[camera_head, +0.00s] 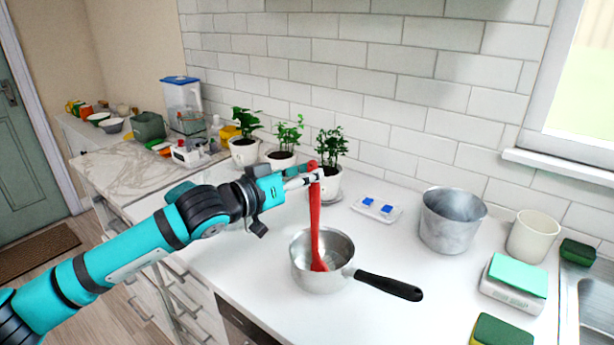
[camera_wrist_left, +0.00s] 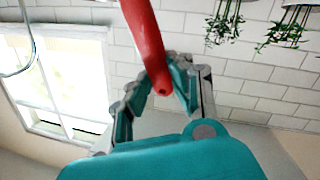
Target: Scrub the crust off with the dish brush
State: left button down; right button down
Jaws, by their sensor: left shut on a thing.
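My left gripper (camera_head: 312,176) is shut on the upper end of the red dish brush (camera_head: 315,222). The brush hangs nearly upright, with its lower end inside the silver saucepan (camera_head: 318,284). I cannot tell whether it touches the bottom. The saucepan stands on the white counter with its black handle pointing right and forward. No crust can be made out in the pan. In the left wrist view the red brush handle (camera_wrist_left: 146,42) runs between the fingers of my left gripper (camera_wrist_left: 160,90). My right gripper is not in view.
Potted plants (camera_head: 283,155) stand behind the gripper. A white dish with blue pieces (camera_head: 376,209), a grey metal pot (camera_head: 450,225), a cream cup (camera_head: 532,238) and a scale (camera_head: 514,284) stand to the right. A green-and-yellow sponge (camera_head: 502,331) lies at the front right.

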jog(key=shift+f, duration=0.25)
